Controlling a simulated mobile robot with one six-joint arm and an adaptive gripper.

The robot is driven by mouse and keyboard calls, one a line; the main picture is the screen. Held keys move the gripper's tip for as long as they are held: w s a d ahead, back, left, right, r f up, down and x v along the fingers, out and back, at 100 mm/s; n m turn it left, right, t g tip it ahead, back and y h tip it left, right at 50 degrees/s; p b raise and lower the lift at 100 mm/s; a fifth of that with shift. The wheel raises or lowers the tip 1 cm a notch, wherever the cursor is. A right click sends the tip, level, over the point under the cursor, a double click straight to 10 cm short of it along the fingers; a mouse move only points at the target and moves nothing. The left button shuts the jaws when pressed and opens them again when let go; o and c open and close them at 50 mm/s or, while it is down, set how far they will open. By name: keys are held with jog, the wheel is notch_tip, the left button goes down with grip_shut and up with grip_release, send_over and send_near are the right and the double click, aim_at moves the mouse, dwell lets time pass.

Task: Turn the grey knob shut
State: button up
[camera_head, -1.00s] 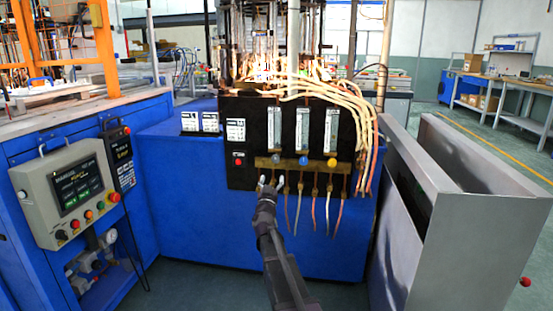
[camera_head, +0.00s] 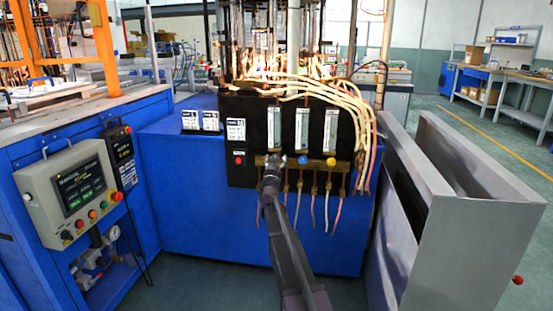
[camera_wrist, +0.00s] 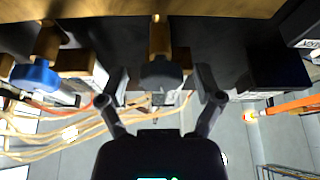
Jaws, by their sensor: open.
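The grey knob (camera_wrist: 161,73) sits on a brass stem in the middle of the wrist view. My gripper (camera_wrist: 162,84) is open, with one finger on each side of the knob. Gaps show between both fingers and the knob. In the head view my gripper (camera_head: 271,165) is in front of the left end of the brass bar (camera_head: 317,161) and hides most of the grey knob there.
The blue knob (camera_head: 303,160) is just right of my gripper, with the yellow knob (camera_head: 331,162) further right. Flow tubes (camera_head: 302,128) stand above the bar, and thin hoses (camera_head: 313,205) hang below. Pale hoses (camera_head: 335,90) arch over the black panel (camera_head: 238,135). Flames burn behind.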

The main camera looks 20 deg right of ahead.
jog(key=c, duration=1.1)
jog(key=shift+m+h, duration=0.4)
jog(key=shift+m, duration=0.3)
jog(key=shift+c, duration=0.2)
jog(key=o, duration=1.1)
jog(key=shift+o, duration=0.2)
jog(key=shift+a, duration=0.15)
